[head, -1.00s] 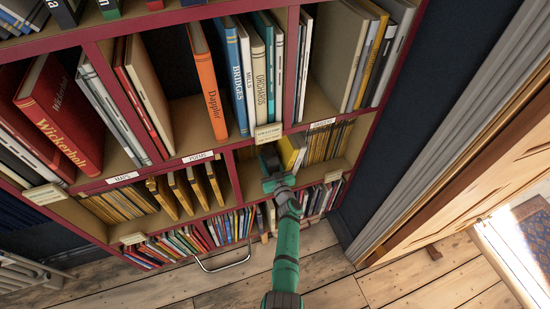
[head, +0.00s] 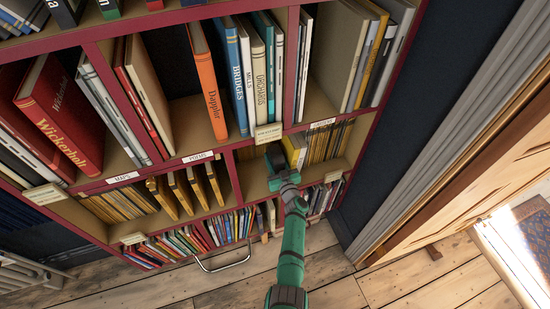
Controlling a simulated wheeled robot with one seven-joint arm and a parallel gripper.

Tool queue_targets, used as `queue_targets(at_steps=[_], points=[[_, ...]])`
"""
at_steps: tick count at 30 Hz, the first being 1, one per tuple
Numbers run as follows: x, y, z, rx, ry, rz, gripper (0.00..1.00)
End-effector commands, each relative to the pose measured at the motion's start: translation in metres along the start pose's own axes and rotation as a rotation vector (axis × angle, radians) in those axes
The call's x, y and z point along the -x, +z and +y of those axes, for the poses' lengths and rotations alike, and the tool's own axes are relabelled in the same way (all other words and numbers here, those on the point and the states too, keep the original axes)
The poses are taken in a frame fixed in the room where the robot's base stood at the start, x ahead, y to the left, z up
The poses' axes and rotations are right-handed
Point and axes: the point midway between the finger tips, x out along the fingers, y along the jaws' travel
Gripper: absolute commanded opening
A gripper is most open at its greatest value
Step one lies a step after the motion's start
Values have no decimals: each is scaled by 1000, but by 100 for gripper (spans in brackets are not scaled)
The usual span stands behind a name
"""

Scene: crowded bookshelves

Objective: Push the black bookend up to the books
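My green gripper (head: 275,162) reaches into the right compartment of the shelf's lower row, just left of a yellow book (head: 295,147) and a row of thin tan books (head: 326,143). Its fingers are small and dark from this angle, so whether they are open or shut cannot be told. I cannot make out the black bookend for certain; it may be hidden by my gripper or blend with its dark parts. Whether my gripper touches anything cannot be told.
A bare strip of shelf (head: 253,180) lies left of my gripper. A red upright (head: 234,176) bounds the compartment on the left. Taller books, such as the orange one (head: 207,85), fill the row above. A paper label (head: 268,133) hangs on the shelf edge above my gripper.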

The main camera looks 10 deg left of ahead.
Motion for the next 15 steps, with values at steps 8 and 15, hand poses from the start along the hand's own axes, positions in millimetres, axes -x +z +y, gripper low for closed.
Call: queue_targets(at_steps=[8,15], points=[[0,-1,9,0,5,0,20],[0,-1,9,0,5,0,20]])
